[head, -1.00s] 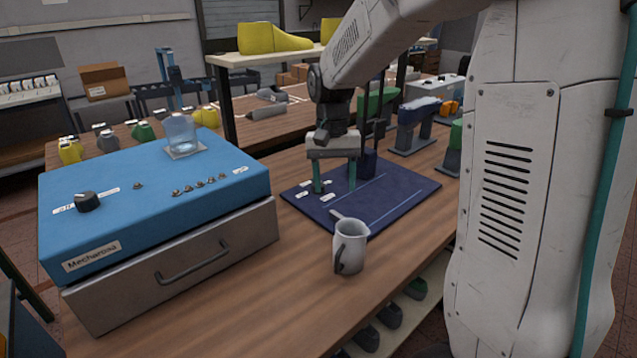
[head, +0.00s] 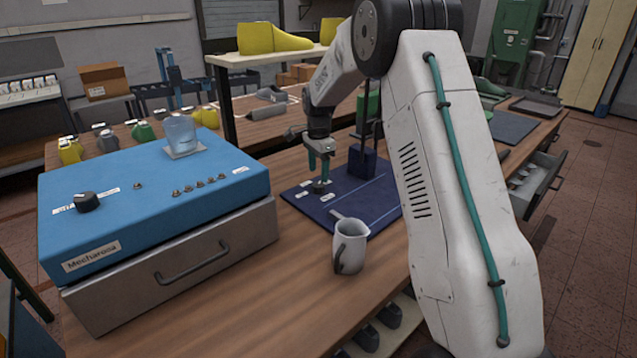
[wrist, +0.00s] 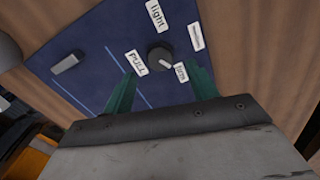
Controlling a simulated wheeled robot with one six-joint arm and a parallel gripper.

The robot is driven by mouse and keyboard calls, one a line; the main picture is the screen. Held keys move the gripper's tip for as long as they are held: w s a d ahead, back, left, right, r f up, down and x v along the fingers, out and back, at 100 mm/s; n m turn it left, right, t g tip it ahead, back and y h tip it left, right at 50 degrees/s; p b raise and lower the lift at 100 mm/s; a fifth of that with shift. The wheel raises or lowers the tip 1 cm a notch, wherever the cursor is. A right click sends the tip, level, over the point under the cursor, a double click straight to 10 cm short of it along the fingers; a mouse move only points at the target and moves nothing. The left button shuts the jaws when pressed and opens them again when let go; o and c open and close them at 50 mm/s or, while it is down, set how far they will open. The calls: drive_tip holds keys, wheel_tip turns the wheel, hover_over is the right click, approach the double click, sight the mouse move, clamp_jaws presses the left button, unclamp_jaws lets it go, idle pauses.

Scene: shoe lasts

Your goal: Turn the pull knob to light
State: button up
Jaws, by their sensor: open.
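The pull knob is a dark round knob (wrist: 159,55) on a dark blue panel (head: 375,205). White labels reading "light" (wrist: 157,15), "medium" (wrist: 196,37), "firm" (wrist: 181,73) and "PULL" (wrist: 137,63) sit around it. A pale pointer mark on the knob faces the "firm" label in the wrist view. My gripper (head: 319,168) is open, pointing down over the knob, which shows low between the fingers in the head view (head: 320,187). In the wrist view the green fingertips (wrist: 161,76) are on either side of the knob, apart from it.
A grey-white jug (head: 350,247) stands in front of the panel. A blue box (head: 150,190) with its own knob (head: 87,202), buttons and a drawer stands left. Bare table lies between box and panel.

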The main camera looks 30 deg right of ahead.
sight(318, 185)
wheel_tip(318, 185, down, 5)
idle(0.3)
drive_tip(key=c, duration=1)
